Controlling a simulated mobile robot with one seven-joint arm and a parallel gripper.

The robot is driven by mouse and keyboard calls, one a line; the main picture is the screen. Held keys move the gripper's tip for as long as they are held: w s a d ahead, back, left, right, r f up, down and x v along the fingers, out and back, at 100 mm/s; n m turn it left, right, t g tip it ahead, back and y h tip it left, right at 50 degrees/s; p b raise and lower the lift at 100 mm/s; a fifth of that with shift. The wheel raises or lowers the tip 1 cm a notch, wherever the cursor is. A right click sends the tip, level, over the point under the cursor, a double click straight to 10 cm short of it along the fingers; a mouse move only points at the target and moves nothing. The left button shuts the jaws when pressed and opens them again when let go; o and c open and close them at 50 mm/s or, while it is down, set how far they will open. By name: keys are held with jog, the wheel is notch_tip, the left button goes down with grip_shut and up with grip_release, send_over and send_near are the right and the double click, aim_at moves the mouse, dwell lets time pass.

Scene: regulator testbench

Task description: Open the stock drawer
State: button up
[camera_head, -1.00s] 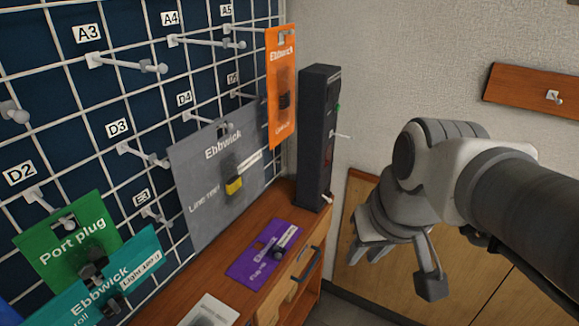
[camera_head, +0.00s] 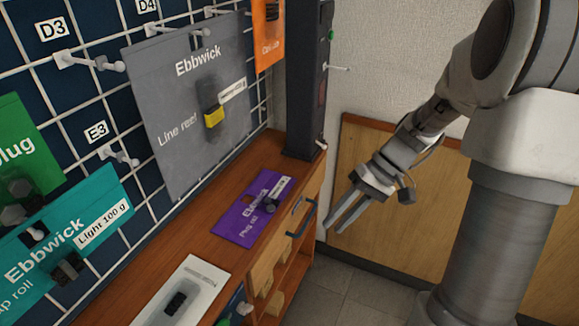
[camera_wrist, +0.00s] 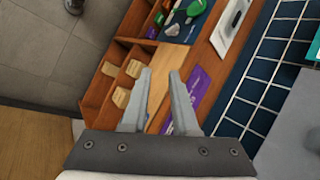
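The stock drawer (camera_head: 266,262) has a pale wood front below the top of the wooden bench, with a blue-grey bar handle (camera_head: 302,219). Its front looks flush with the bench. My gripper (camera_head: 337,222) is to the right of the handle, apart from it, with its fingers angled down and left. The two fingers are apart and empty in the wrist view (camera_wrist: 160,75). Pale wood of the drawer front (camera_wrist: 160,118) shows between them there; I cannot make out the handle in that view.
A purple packet (camera_head: 250,210) and a white card (camera_head: 182,298) lie on the bench top (camera_head: 215,250). A dark upright post (camera_head: 305,90) stands at the bench's far end. The floor (camera_head: 350,290) to the right is clear.

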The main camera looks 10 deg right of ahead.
jog(key=w+d+f+m+t+y, duration=0.1)
jog(key=w+d+f+y, duration=0.15)
jog(key=f, duration=0.25)
jog(key=w+d+f+m+t+y, duration=0.1)
jog(key=w+d+f+t+y, duration=0.1)
jog(key=f+y, duration=0.25)
jog(key=m+t+y, duration=0.2)
jog(key=m+t, duration=0.3)
jog(key=t, duration=0.5)
send_near(307, 220)
jog(key=x, duration=0.3)
jog(key=b+x, duration=0.1)
jog(key=x, duration=0.2)
jog(key=b+x, duration=0.1)
jog(key=x, duration=0.3)
jog(key=shift+f, duration=0.3)
grip_shut()
